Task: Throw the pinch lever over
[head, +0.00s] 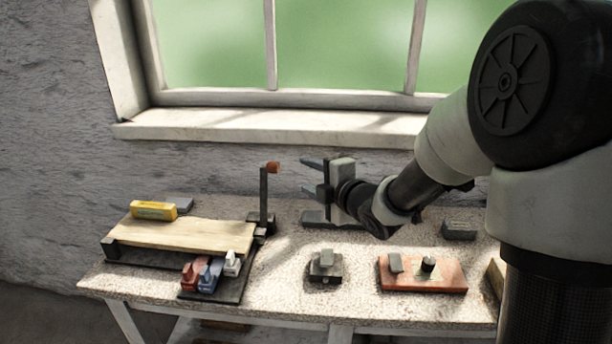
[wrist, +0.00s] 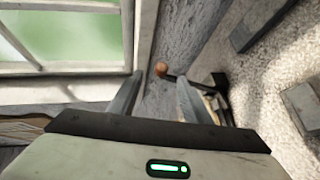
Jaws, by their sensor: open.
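The lever stands upright at the right end of the wooden board, a dark thin bar (head: 264,198) with an orange-brown knob (head: 273,167) on top. My gripper (head: 305,174) is open and empty, to the right of the lever at about the height of its upper part, its fingers pointing left. A gap shows between the fingertips and the lever. In the wrist view the knob (wrist: 161,69) appears between and beyond the open fingers (wrist: 158,92); the bar runs right from it and its lower part is partly hidden behind a finger.
Red, blue and white clips (head: 209,273) sit in front. A small grey block (head: 325,266) and an orange-brown plate (head: 450,278) with a black knob lie on the speckled bench. The window sill (head: 270,124) is behind.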

